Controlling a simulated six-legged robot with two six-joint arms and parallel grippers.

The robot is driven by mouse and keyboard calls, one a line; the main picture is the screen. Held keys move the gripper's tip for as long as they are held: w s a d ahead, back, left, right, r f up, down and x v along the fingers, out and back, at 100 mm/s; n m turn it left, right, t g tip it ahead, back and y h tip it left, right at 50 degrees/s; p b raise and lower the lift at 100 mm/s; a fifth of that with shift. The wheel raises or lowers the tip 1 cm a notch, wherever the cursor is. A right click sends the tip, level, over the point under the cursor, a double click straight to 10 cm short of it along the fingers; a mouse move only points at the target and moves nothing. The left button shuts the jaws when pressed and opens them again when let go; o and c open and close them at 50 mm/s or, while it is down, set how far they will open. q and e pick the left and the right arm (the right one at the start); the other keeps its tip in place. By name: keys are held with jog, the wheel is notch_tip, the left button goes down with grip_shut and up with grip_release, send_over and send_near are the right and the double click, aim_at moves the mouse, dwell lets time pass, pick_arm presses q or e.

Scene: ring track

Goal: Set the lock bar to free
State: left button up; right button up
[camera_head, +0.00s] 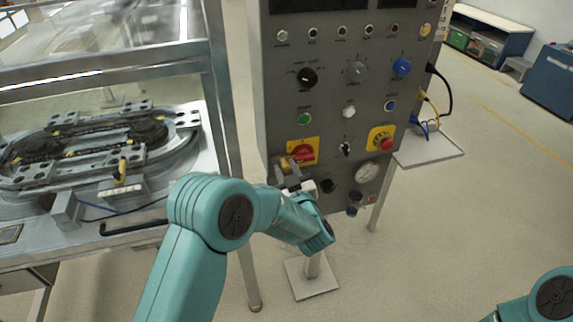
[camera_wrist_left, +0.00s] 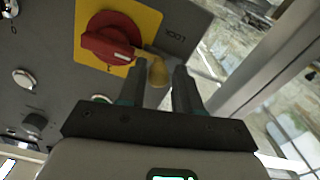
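The grey control panel carries a red rotary handle (camera_head: 303,152) on a yellow plate; the wrist view shows this red handle (camera_wrist_left: 112,40) too. The lock bar (camera_wrist_left: 158,72) has a tan, brass-like end beside the handle, near the word LOCK. In the head view a tan part of the lock bar (camera_head: 285,164) shows just above my left gripper (camera_head: 291,178). In the wrist view my left gripper (camera_wrist_left: 160,85) has its fingers apart, one on each side of the lock bar's end. Firm contact cannot be made out. My right gripper is out of view.
The control panel (camera_head: 335,95) bears several knobs and buttons, with a red emergency button (camera_head: 386,143) to the right. A metal frame post (camera_head: 222,90) stands close to its left. The ring track (camera_head: 90,150) lies on a bench at the left.

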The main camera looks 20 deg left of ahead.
pick_arm(q)
jog(key=shift+w+a, duration=0.25)
jog(key=shift+w, duration=0.25)
jog(key=shift+w+a+f, duration=0.1)
